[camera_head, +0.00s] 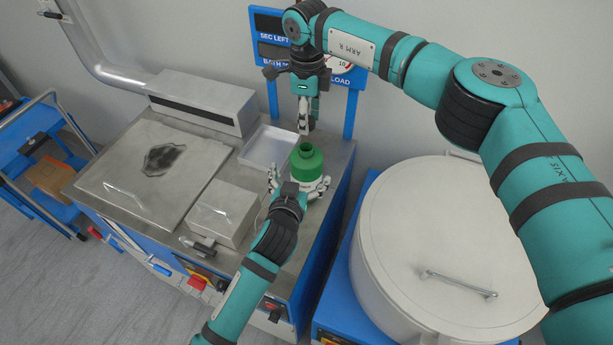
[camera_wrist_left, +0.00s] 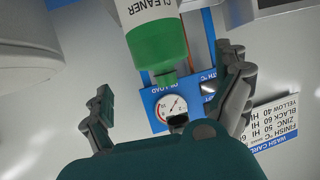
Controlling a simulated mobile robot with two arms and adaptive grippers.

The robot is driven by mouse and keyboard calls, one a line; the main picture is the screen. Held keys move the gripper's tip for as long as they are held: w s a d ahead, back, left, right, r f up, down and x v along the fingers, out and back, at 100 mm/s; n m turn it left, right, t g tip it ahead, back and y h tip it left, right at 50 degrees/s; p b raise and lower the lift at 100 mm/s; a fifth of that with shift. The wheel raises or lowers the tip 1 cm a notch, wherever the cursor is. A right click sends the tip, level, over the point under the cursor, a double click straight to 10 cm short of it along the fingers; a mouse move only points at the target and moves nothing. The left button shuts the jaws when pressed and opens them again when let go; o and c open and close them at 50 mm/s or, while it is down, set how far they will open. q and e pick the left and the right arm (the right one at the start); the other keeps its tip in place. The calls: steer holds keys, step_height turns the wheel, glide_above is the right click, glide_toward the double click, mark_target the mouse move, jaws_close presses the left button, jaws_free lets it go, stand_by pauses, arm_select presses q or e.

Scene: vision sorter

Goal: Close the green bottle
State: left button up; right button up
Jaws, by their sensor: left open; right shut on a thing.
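The green bottle (camera_head: 307,164) stands upright on the right part of the metal worktop. Its green neck is bare and open at the top, with no cap on it. In the left wrist view, the bottle (camera_wrist_left: 160,45) shows upside down, with a white CLEANER label and green shoulder. My left gripper (camera_head: 299,178) is open, with its fingers on either side of the bottle; I cannot tell whether they touch it. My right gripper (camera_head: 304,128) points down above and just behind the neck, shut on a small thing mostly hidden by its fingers.
A shallow white tray (camera_head: 268,147) lies left of the bottle. A grey box (camera_head: 222,212) and a metal lid (camera_head: 150,180) are farther left. A large round white drum (camera_head: 440,250) stands at the right. A blue sign (camera_head: 266,25) with a gauge rises behind.

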mark_target(306, 160)
arm_select(q)
steer(key=x, duration=0.8)
steer(key=shift+w+f, duration=0.1)
steer(key=shift+w, duration=0.1)
steer(key=shift+w+d, duration=0.1)
steer(key=shift+w, duration=0.1)
arm_select(e)
steer(key=shift+s, duration=0.1)
arm_select(q)
steer(key=shift+f, duration=0.1)
steer(key=c, duration=1.6)
arm_select(e)
steer(key=shift+f, duration=2.45)
steer(key=shift+f, duration=0.1)
steer(key=shift+f, duration=0.8)
steer(key=shift+f, duration=0.55)
